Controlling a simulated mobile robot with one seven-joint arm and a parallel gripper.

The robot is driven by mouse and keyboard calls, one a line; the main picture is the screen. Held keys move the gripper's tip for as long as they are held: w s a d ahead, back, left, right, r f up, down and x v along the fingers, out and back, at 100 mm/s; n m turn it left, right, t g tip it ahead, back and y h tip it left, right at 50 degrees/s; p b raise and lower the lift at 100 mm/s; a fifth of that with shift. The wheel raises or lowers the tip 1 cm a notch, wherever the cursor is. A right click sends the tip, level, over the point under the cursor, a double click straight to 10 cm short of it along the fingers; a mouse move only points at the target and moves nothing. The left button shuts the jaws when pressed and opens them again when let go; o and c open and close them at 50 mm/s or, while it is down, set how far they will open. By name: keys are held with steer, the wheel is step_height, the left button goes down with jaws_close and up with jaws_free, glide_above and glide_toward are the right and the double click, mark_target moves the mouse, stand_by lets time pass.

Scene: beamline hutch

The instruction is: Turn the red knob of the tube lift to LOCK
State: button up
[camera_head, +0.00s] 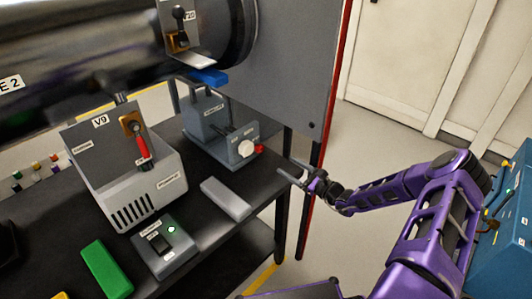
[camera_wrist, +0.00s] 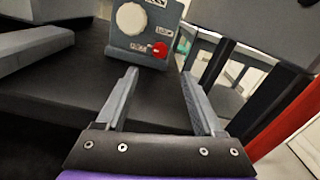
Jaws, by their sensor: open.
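The tube lift (camera_head: 220,125) is a grey-blue unit on the dark bench. Its front plate carries a large white knob (camera_head: 246,148) and a small red knob (camera_head: 259,148) at the lower right. In the wrist view the red knob (camera_wrist: 159,49) sits just beyond my fingertips, below and right of the white knob (camera_wrist: 131,19). Small labels stand above and left of the red knob; I cannot read them surely, nor its setting. My gripper (camera_head: 291,172) is open and empty at the bench's right edge; in the wrist view its fingers (camera_wrist: 159,74) point toward the red knob, apart from it.
A grey bar (camera_head: 226,198) lies on the bench before the lift. The V9 box (camera_head: 125,165) with a red-handled lever, a switch box (camera_head: 165,247) and a green block (camera_head: 107,269) stand left. A red-edged panel (camera_head: 325,120) rises behind.

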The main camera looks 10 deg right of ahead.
mark_target(262, 150)
steer(key=x, duration=1.1)
steer(key=shift+w+a+b, duration=0.2)
steer(key=shift+w+b, duration=0.1)
steer(key=shift+b, duration=0.1)
steer(key=shift+c, duration=0.2)
jaws_close()
